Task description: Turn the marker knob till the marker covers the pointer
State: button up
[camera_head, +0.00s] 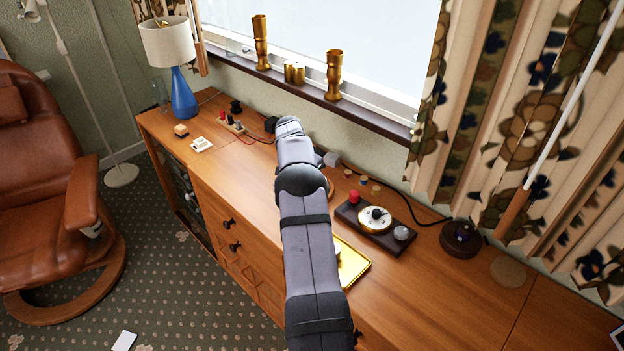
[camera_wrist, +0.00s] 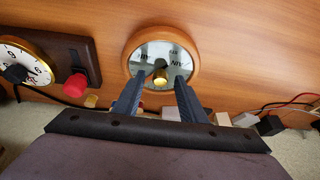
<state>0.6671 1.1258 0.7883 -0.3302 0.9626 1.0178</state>
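A round dial (camera_wrist: 150,52) with a wooden rim, printed lettering and a pale face is in the upper middle of the wrist view. A small brass knob (camera_wrist: 160,76) stands at its centre. My gripper (camera_wrist: 160,84) is open, with one dark finger on each side of the brass knob and gaps between. I cannot tell whether the fingertips touch the dial. The marker and the pointer are too small to tell apart. In the head view my arm hides most of the dial; only a sliver of wooden rim (camera_head: 331,187) shows. The fingers cannot be made out there.
A dark panel (camera_head: 353,217) with a red knob (camera_head: 354,197) and white dial (camera_head: 374,219) stands right of my arm. A yellow tray (camera_head: 353,262) lies nearer. A dark round object (camera_head: 460,239), cables, and a blue lamp (camera_head: 183,98) are also on the cabinet.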

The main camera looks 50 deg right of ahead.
jog(key=b+v, duration=0.1)
jog(key=v, duration=0.6)
jog(key=shift+r, duration=0.2)
jog(key=shift+a, duration=0.1)
